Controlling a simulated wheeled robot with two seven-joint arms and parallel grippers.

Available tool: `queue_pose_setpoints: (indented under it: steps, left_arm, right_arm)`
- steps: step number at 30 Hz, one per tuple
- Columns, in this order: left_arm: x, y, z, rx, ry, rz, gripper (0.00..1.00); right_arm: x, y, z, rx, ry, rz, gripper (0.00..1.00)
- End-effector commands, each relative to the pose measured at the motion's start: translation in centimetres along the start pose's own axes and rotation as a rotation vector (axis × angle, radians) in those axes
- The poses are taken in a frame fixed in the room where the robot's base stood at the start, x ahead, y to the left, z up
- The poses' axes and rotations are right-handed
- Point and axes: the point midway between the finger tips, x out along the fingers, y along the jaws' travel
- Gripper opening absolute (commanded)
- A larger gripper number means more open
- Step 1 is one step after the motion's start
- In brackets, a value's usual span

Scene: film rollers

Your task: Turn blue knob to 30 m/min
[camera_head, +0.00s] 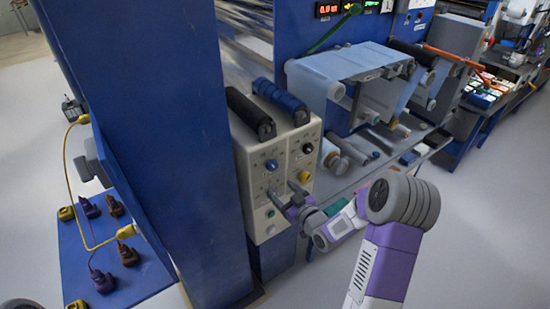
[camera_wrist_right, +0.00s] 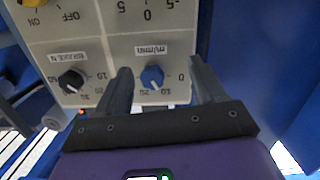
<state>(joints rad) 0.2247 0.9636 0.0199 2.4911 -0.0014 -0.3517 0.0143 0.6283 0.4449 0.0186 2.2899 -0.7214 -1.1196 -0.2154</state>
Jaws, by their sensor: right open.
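The blue knob (camera_head: 271,164) is at the upper left of the beige control panel (camera_head: 257,218). In the right wrist view the panel appears upside down, and the blue knob (camera_wrist_right: 152,76) sits under an "m/min" label (camera_wrist_right: 151,50). Some scale numbers show around it, but its pointer setting is too small to read. My right gripper (camera_head: 283,195) is open in front of the panel, its fingertips below the blue knob in the head view. In the wrist view the knob appears between the open fingers (camera_wrist_right: 160,68), with gaps on both sides.
A black knob (camera_head: 307,148) and a yellow knob (camera_head: 303,177) are on the panel's right half. Black and blue rollers (camera_head: 280,97) lie on top. A blue column (camera_head: 185,150) stands close left, and a film machine (camera_head: 350,65) stands right.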

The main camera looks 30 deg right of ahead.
Motion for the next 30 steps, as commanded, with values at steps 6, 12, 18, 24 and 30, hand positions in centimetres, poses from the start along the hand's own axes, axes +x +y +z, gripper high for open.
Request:
queue_pose_setpoints:
  steps: [6,12,18,24,30]
  left_arm:
    - [-0.8,0.3,0.0,0.0,0.0,0.0,0.0]
    - [-0.9,0.3,0.1,-0.001,0.0,0.0,0.0]
    - [-1.1,0.4,0.1,-0.001,0.0,0.0,0.0]
    - [-1.1,0.4,0.1,0.0,0.0,0.0,0.0]
    - [-1.1,0.4,0.1,0.0,0.0,0.0,0.0]
  right_arm:
    - [-0.2,2.2,-4.3,-0.093,0.113,0.014,0.69]
    - [2.9,2.2,-4.5,-0.091,0.114,0.014,0.69]
    - [5.6,2.2,-4.8,-0.09,0.111,0.015,0.69]
    - [6.6,2.1,-4.8,-0.089,0.109,0.014,0.69]
    - [6.6,2.1,-4.8,-0.089,0.109,0.014,0.69]
